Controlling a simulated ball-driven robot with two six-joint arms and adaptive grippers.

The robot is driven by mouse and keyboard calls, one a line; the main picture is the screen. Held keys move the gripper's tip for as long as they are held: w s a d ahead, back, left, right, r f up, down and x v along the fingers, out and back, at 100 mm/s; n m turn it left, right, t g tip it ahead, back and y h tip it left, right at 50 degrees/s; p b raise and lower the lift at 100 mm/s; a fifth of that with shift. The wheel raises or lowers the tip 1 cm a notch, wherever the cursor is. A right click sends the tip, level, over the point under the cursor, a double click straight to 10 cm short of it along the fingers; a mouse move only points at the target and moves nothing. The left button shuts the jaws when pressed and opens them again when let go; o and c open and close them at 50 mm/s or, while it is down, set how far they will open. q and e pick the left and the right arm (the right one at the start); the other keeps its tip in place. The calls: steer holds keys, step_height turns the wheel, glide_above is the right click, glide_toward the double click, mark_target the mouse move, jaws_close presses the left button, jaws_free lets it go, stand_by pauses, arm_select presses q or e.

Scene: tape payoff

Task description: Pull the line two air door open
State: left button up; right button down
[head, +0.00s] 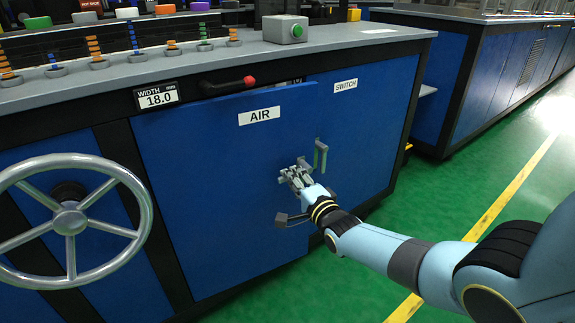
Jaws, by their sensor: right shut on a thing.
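The blue air door (215,190), labelled AIR, is in the front of the grey-topped machine, at the middle of the head view. Its top edge seems to stand a little out from the cabinet, with a dark gap above it. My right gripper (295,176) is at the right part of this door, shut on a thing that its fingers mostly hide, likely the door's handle. A grey upright bar (320,157) shows just right of the fingers; I cannot tell whether it belongs to the door. My left gripper is not in view.
A spoked handwheel (70,218) stands out at the left. A red-tipped black lever (228,86) is above the door, near the WIDTH display (157,95). A grey box with a green button (285,28) sits on the worktop. Green floor (430,190) is clear at the right.

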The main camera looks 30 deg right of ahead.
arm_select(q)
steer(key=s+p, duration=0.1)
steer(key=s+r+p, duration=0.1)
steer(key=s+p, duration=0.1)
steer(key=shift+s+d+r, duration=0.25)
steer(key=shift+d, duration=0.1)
arm_select(e)
steer(key=s+a+m+h, duration=0.1)
steer(key=s+a, duration=0.2)
steer(key=s, duration=0.6)
steer(key=shift+a, duration=0.25)
steer(key=c, duration=1.3)
jaws_free()
steer(key=shift+a, duration=0.1)
steer(key=s, duration=0.4)
steer(key=s+a, duration=0.1)
steer(key=s, duration=0.6)
steer(key=shift+s+a, duration=0.35)
steer(key=shift+s, duration=0.05)
